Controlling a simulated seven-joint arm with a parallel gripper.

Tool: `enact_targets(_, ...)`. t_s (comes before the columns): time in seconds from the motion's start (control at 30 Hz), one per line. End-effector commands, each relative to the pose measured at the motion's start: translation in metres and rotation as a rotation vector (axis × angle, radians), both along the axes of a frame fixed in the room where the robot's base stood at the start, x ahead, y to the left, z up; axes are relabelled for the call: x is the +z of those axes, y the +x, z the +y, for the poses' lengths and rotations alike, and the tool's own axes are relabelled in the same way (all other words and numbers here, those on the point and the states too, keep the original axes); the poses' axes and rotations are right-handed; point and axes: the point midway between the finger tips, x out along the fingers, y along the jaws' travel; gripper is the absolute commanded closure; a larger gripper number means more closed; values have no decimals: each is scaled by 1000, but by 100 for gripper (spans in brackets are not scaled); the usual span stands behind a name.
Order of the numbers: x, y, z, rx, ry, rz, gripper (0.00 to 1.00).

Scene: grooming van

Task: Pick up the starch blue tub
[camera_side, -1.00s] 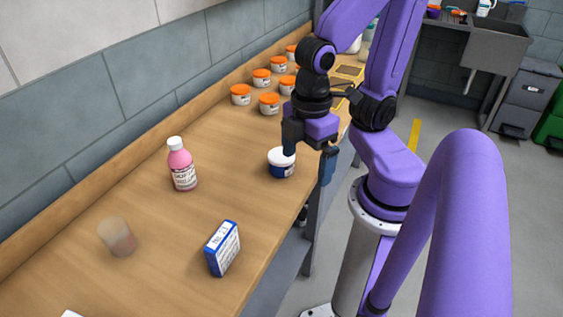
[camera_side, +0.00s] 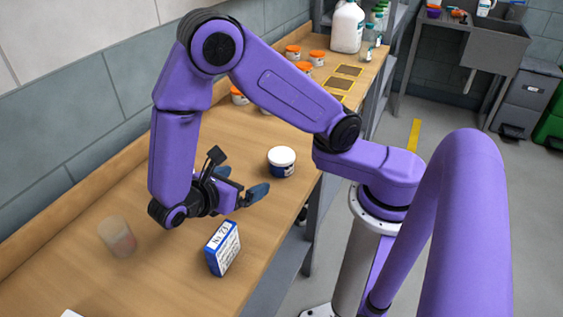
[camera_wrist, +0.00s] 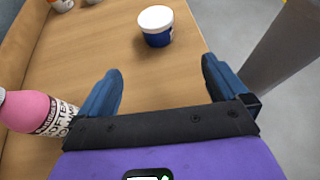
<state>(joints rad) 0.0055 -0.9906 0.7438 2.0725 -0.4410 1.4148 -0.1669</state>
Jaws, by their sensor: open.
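The starch blue tub (camera_side: 282,162), a small dark blue tub with a white lid, stands upright on the wooden bench near its right edge. In the wrist view the tub (camera_wrist: 156,27) is ahead of my gripper, between the lines of the two fingers but beyond their tips. My gripper (camera_side: 248,186) is low over the bench, to the left of and nearer than the tub in the side view. Its blue fingers (camera_wrist: 160,78) are spread apart with nothing between them.
A pink bottle (camera_wrist: 32,112) stands close beside the left finger. A blue and white box (camera_side: 223,249) and a translucent cup (camera_side: 117,238) stand on the near bench. Orange-lidded jars (camera_side: 293,52) and a white jug (camera_side: 347,27) are farther back.

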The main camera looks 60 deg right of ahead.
Motion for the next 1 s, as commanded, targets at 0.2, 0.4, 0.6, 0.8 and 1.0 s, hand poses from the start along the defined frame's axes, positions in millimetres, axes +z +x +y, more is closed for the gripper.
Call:
enact_targets(0.2, -6, 4, -1, 14, -56, 23, 0)
enact_targets(0.4, -17, 1, -29, 12, -58, 26, 0)
enact_targets(0.6, -32, -3, -64, 12, -57, 27, 0)
enact_targets(0.8, -45, -6, -95, 13, -57, 25, 0)
enact_targets(1.0, -52, -7, -110, 13, -55, 24, 0)
